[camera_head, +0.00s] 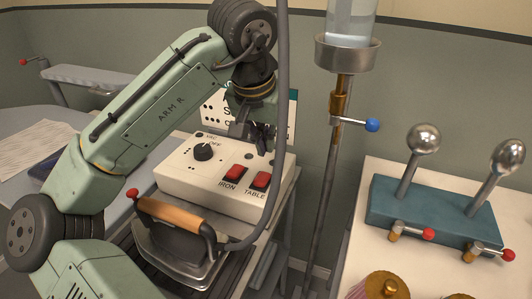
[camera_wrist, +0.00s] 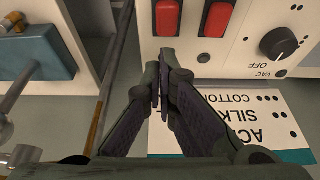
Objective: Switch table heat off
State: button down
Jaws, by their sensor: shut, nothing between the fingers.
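A white control box (camera_head: 222,182) stands on the iron's stand. It has a black dial marked VAC and OFF (camera_head: 203,151) and two red rocker switches. The IRON switch (camera_head: 235,173) is left of the TABLE switch (camera_head: 260,181). In the wrist view the TABLE switch (camera_wrist: 167,17) is the left one and the IRON switch (camera_wrist: 217,18) is beside it. I cannot tell which way either rocker is tipped. My gripper (camera_head: 260,148) is shut and empty by the box's back edge, behind the switches. Its fingertips also show in the wrist view (camera_wrist: 160,85), apart from both switches.
An iron (camera_head: 180,245) with a wooden handle stands in front of the box. A hose and a metal pole (camera_head: 325,200) rise to its right. A fabric sign (camera_wrist: 240,118) stands behind the box. A teal block with levers (camera_head: 432,215) is at the right.

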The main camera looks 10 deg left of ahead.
notch_tip(320, 180, up, 8)
jog(key=shift+s+f+b, duration=0.15)
jog(key=shift+f+b, duration=0.05)
jog(key=shift+b, duration=0.25)
jog(key=shift+a, duration=0.1)
